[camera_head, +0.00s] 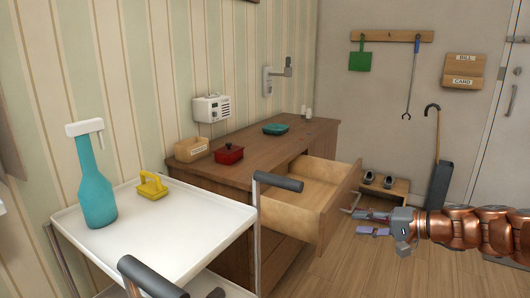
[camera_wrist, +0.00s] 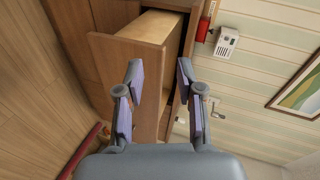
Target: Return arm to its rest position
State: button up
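My gripper (camera_head: 366,223) is at the right in the head view, at the end of my copper-coloured arm, which reaches in from the right edge. In the wrist view my gripper (camera_wrist: 158,84) has its two fingers spread apart with nothing between them. The pulled-out drawer (camera_head: 338,207) of the wooden cabinet (camera_head: 225,181) is left of the gripper, apart from the fingers as far as I can tell. The drawer front (camera_wrist: 122,68) also shows in the wrist view, beyond the fingers. The inside of the drawer is only partly visible.
A white trolley (camera_head: 160,240) holds a teal spray bottle (camera_head: 93,185) and a yellow object (camera_head: 152,186). A shoe rack (camera_head: 397,190) and umbrella stand (camera_head: 440,186) stand behind my arm.

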jog(key=s+a+r+n+g+h+p, duration=0.2)
jog(key=s+a+r+n+g+p, duration=0.15)
jog(key=s+a+r+p, duration=0.5)
jog(key=s+a+r+n+g+h+p, duration=0.15)
jog(key=s+a+r+g+p, duration=0.3)
jog(key=s+a, duration=0.5)
jog(key=s+d+r+h+p, duration=0.2)
jog(key=s+d+p, duration=0.1)
jog(key=s+p, duration=0.2)
jog(key=s+d+r+g+h+p, duration=0.1)
jog(key=s+d+r+h+p, duration=0.1)
jog(key=s, duration=0.7)
jog(key=s+d+r+g+h+p, duration=0.1)
jog(key=s+d+r+h+p, duration=0.1)
jog(key=s+d+h+p, duration=0.2)
jog(key=s+d+p, duration=0.1)
jog(key=s+p, duration=0.2)
jog(key=shift+s+d+r+n+p, duration=0.2)
jog(key=shift+s+d+n+p, duration=0.1)
jog(key=shift+s+d+n, duration=0.1)
jog(key=shift+a, duration=0.1)
